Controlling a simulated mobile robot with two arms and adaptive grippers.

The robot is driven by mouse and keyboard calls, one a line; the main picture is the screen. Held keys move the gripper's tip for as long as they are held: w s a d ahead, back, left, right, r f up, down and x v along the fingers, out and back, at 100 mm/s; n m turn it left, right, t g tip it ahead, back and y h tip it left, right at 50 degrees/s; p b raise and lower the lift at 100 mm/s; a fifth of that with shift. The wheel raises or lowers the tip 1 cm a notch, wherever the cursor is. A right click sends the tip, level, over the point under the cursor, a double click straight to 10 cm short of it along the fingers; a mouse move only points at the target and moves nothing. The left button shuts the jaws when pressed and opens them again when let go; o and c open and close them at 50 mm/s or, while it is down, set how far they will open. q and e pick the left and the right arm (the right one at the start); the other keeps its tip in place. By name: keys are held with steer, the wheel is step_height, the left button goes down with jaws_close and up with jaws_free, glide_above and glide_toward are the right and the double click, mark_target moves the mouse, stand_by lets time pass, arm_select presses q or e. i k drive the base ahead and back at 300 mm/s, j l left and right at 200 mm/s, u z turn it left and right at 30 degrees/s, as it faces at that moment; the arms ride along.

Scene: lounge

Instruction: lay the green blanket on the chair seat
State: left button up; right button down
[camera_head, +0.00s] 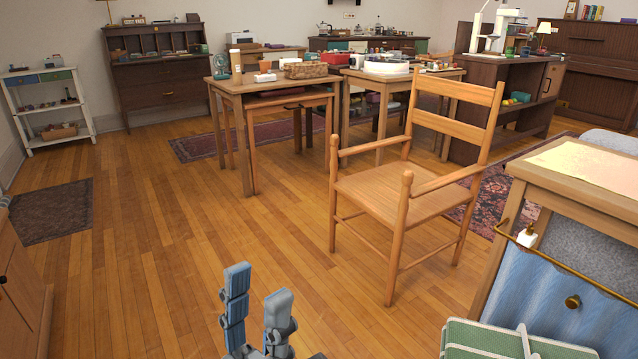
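The wooden chair (428,108) with a ladder back and armrests stands right of centre on the floor. Its seat (398,190) is bare. My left gripper (257,284) is at the bottom, left of centre, with its two grey-blue fingers apart and nothing between them. It is in front of the chair, well apart from it. A green item with white edging (482,342) is at the bottom right, cut off by the picture edge; it may be the folded green blanket, but I cannot tell for sure. My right gripper is not in view.
A wooden table (570,185) with a brass rail and hanging blue cloth (548,290) stands at the right. Cluttered tables (262,84) stand behind the chair. A wooden cabinet (18,300) is at the left edge. The floor (165,265) between is clear.

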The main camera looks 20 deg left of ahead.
mark_target(397, 183)
steer(key=u, duration=1.85)
steer(key=i+l+u, duration=0.1)
steer(key=i, duration=0.35)
steer(key=i+l+u, duration=0.1)
steer(key=i+l, duration=0.25)
steer(key=i+l+u, duration=0.15)
steer(key=i+l, duration=0.15)
steer(key=i, duration=0.3)
steer(key=i+z, duration=0.3)
steer(key=i, duration=0.3)
steer(key=i+j+z, duration=0.35)
steer(key=i, duration=0.2)
steer(key=l+z, duration=0.1)
steer(key=z, duration=1.7)
steer(key=i+z, duration=0.15)
steer(key=z, duration=0.25)
steer(key=i+j, duration=0.1)
steer(key=i, duration=0.75)
